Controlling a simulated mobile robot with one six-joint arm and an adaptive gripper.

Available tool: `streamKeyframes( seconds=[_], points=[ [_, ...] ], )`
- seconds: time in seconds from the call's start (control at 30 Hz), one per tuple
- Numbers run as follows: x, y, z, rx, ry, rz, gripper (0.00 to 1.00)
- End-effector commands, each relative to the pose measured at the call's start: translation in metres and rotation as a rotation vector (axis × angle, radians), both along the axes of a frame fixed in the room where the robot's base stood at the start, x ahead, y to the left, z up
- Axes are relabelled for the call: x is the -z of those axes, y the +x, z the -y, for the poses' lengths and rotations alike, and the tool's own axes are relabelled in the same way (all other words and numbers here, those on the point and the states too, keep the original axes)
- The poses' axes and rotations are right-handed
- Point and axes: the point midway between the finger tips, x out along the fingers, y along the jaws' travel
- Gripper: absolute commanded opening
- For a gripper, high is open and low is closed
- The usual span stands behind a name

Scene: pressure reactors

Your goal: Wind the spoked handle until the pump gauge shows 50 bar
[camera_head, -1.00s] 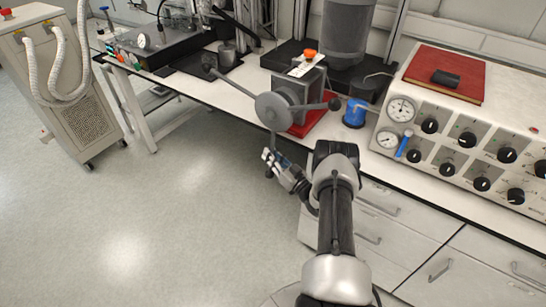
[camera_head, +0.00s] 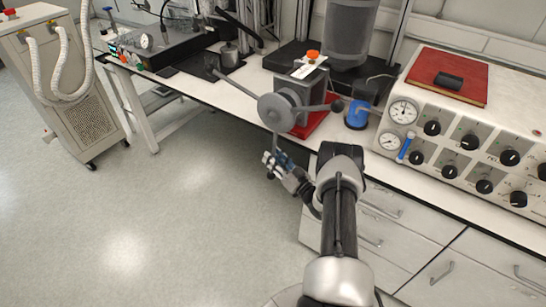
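The spoked handle (camera_head: 276,112) has a round grey hub on the front of a grey block-shaped pump (camera_head: 300,88) at the bench edge. One spoke points up-left, one right and one down, with dark knobs at the visible ends. My gripper (camera_head: 271,165) is at the lower end of the downward spoke, its fingers close around or beside it. Contact and finger closure are too small to make out. Two round dials, an upper gauge (camera_head: 403,112) and a lower gauge (camera_head: 390,141), sit on the white panel at right. Their readings are not legible, and which is the pump gauge is unclear.
A red book (camera_head: 447,76) lies on the panel box. Drawers (camera_head: 385,205) are below the bench.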

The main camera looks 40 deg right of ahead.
Motion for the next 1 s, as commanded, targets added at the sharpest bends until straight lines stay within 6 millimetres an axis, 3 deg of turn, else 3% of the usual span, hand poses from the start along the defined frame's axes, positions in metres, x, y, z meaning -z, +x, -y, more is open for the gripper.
streamKeyframes(
  seconds=[0.3,0.5,0.7,1.0],
  points=[
    [0.012,-0.065,0.006,0.005,0.004,-0.001,0.33],
    [0.017,-0.097,0.007,0.004,0.003,0.001,0.33],
    [0.019,-0.109,0.007,0.001,0.001,0.002,0.33],
    [0.019,-0.11,0.007,0.0,0.001,0.001,0.33]
  ],
)
